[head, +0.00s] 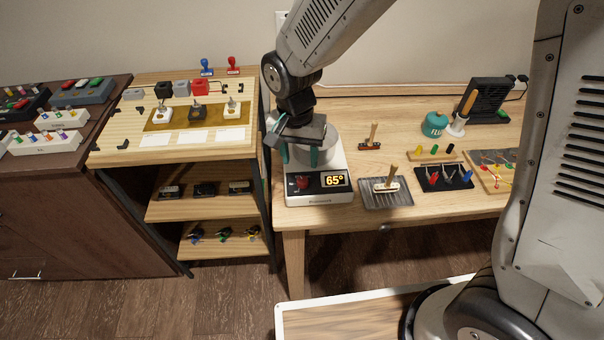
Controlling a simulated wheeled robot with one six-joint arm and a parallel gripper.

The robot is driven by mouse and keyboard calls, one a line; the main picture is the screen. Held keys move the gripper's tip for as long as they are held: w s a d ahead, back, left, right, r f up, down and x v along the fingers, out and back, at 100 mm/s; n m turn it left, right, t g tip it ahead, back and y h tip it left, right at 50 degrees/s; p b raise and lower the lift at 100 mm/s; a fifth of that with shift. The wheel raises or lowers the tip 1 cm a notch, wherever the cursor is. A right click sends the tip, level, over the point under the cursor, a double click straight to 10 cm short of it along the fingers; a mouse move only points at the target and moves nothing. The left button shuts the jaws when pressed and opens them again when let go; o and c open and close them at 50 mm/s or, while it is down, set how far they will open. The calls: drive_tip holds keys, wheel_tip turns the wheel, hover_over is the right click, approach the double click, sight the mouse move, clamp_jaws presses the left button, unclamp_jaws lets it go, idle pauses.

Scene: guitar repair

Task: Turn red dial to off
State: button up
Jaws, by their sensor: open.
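The red dial (302,183) is on the dark front panel of a white heating device (319,199) on the wooden table. A display (335,181) beside the dial, on its right, reads 65° in orange. My gripper (299,160) points down in front of the device's round grey top (323,146), just above the dial in the picture. Its two teal fingers are apart, with nothing seen between them. The dial is in plain view, but its pointer mark is too small to read. I cannot tell how far the fingertips are from the dial.
A grey tray (376,205) with a wooden-handled tool stands right of the device. A black holder (445,182) with coloured pieces is farther right. A wooden shelf unit (165,210) with switches and stamps stands to the left, with a gap between it and the table.

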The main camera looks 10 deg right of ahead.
sight(303, 179)
drive_tip(key=f, duration=0.6)
drive_tip(key=shift+s+d+f, duration=0.1)
drive_tip(key=shift+d+f, duration=0.15)
drive_tip(key=shift+f, duration=0.1)
drive_tip(key=c, duration=1)
